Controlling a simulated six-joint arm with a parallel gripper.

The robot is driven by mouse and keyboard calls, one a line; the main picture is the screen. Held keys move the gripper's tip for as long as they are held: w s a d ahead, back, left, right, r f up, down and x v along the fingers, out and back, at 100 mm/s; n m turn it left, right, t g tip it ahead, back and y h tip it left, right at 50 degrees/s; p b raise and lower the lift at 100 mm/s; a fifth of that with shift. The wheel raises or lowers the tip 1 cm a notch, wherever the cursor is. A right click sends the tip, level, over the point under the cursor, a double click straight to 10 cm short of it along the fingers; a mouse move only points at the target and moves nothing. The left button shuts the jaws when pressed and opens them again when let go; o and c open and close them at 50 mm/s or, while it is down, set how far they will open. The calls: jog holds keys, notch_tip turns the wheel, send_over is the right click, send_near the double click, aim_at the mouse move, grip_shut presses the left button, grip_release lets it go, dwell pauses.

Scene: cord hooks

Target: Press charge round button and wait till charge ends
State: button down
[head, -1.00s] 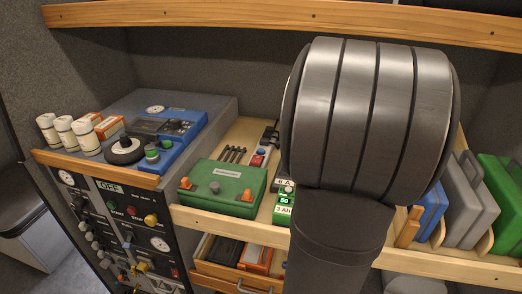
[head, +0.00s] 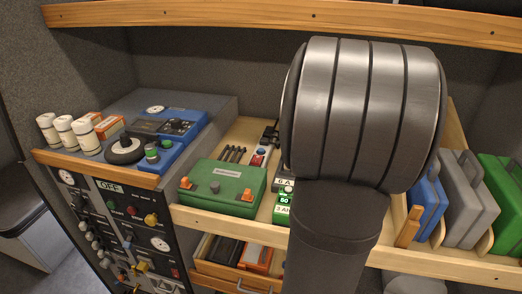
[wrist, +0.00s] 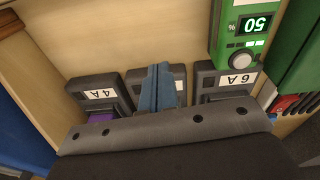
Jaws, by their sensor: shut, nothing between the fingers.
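In the wrist view, a green charger (wrist: 232,22) stands at the upper right, its display reading 50 % upside down. A pale round button (wrist: 243,57) sits beside the display. My gripper (wrist: 160,70) is shut and empty, its blue fingers to the left of the charger, over the middle dark block. I cannot tell its height above that block. In the head view, the green charger (head: 284,198) shows only in part beside my arm, which hides my gripper.
Dark blocks labelled 4 A (wrist: 100,92) and 6 A (wrist: 228,80) flank my fingers; the middle block's label is mostly covered. A green box with orange knobs (head: 222,188) stands left of the charger. Blue (head: 427,205) and grey cases stand at the right. A wooden shelf (head: 270,20) runs above.

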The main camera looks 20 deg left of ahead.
aim_at(261, 151)
jog(key=w+a+r+n+t, duration=0.1)
jog(key=w+a, duration=0.2)
jog(key=w, duration=0.1)
jog(key=w+a+n+t, duration=0.1)
jog(key=w+a+n, duration=0.1)
jog(key=w+a, duration=0.1)
jog(key=w+a+r+n+t, duration=0.1)
jog(key=w+a+t, duration=0.1)
jog(key=w+a, duration=0.1)
jog(key=shift+w+r+n, duration=0.35)
jog(key=shift+w+n, duration=0.05)
jog(key=shift+w, duration=0.45)
jog(key=w+a+r+n+t+y, duration=0.1)
jog(key=w+a+r+n+t, duration=0.1)
jog(key=w+a, duration=0.2)
jog(key=w+a+r+n+t+y, duration=0.1)
jog(key=w+a+r+n+t, duration=0.1)
jog(key=a, duration=0.8)
jog(key=shift+w+a+r+n, duration=0.2)
jog(key=shift+w+r+n, duration=0.15)
jog(key=shift+w+n, duration=0.6)
jog(key=shift+w+f+m, duration=0.1)
jog(key=shift+w+m, duration=0.15)
jog(key=shift+f, duration=4.35)
jog(key=shift+f, duration=0.4)
